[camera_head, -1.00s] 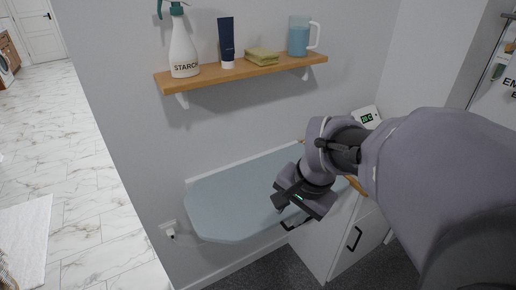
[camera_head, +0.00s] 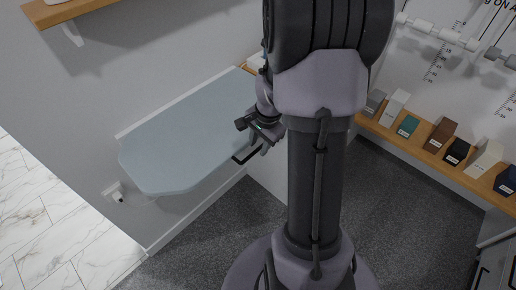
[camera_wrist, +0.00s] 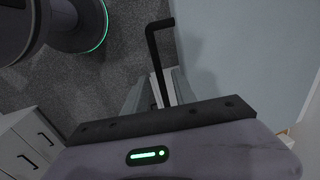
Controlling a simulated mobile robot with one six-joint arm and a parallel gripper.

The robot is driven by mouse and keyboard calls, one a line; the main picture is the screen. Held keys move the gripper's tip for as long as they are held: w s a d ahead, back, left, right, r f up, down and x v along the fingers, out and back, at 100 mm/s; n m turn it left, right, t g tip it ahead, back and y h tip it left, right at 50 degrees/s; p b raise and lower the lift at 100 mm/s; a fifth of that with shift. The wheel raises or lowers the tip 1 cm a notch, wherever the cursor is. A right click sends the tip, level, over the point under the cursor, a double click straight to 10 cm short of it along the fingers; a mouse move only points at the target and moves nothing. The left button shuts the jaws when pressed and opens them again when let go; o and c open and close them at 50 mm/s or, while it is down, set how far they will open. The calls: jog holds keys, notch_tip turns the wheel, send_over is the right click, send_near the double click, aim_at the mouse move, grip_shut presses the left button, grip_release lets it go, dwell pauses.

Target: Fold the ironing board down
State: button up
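The ironing board (camera_head: 190,135) is a pale blue-grey wall-mounted top that stands out level from the wall. It also shows at the right of the wrist view (camera_wrist: 240,50). A black bent bar (camera_head: 245,155) sticks out below its front edge. My gripper (camera_head: 257,135) is at the board's front right edge, close to this bar. In the wrist view the bar (camera_wrist: 154,60) runs down towards the space between my gripper's grey fingers (camera_wrist: 158,92). The fingers look apart, with a gap around the bar; I see no clear grip on it.
A white cabinet (camera_head: 268,182) stands below the board's right end. A wall socket with a plug (camera_head: 116,193) is by the board's left end. A wooden shelf (camera_head: 425,150) with several small boxes is at the right. Dark carpet (camera_head: 215,230) lies clear in front.

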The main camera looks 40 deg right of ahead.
jog(key=shift+f, duration=0.3)
jog(key=shift+w, duration=0.1)
grip_shut()
dwell(1.2)
